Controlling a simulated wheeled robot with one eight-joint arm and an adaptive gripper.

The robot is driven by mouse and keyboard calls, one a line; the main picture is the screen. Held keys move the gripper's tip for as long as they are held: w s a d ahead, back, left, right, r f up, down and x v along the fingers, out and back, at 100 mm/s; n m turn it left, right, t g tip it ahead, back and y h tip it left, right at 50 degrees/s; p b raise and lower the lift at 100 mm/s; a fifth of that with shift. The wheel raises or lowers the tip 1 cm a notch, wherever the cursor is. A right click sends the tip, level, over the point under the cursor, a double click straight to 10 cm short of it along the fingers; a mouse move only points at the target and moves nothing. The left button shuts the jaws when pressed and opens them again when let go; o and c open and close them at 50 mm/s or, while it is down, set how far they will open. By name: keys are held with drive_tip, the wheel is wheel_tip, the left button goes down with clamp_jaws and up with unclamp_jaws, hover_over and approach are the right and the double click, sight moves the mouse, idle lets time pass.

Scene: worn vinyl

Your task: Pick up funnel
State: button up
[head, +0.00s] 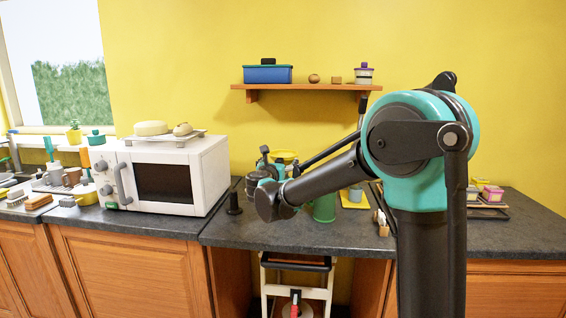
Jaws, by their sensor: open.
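My arm reaches left over the dark counter. My gripper (266,165) is at its far end, small and partly hidden by my own wrist; it is open. A yellow, wide-rimmed thing (285,156), which may be the funnel, shows just behind and to the right of the gripper. Its lower part is hidden by my arm, and I cannot tell whether the gripper touches it. A green tapered vessel (324,208) stands on the counter under my forearm, its top partly covered.
A white microwave (170,170) carrying a tray stands left of my gripper. A black upright piece (234,203) stands beside it. A wooden shelf (310,87) hangs above. A step stool (298,285) is below the counter. The counter's front middle (280,236) is clear.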

drive_tip(key=shift+w, duration=0.1)
drive_tip(key=shift+c, duration=0.4)
drive_tip(key=c, duration=1.1)
drive_tip(key=shift+r, duration=0.15)
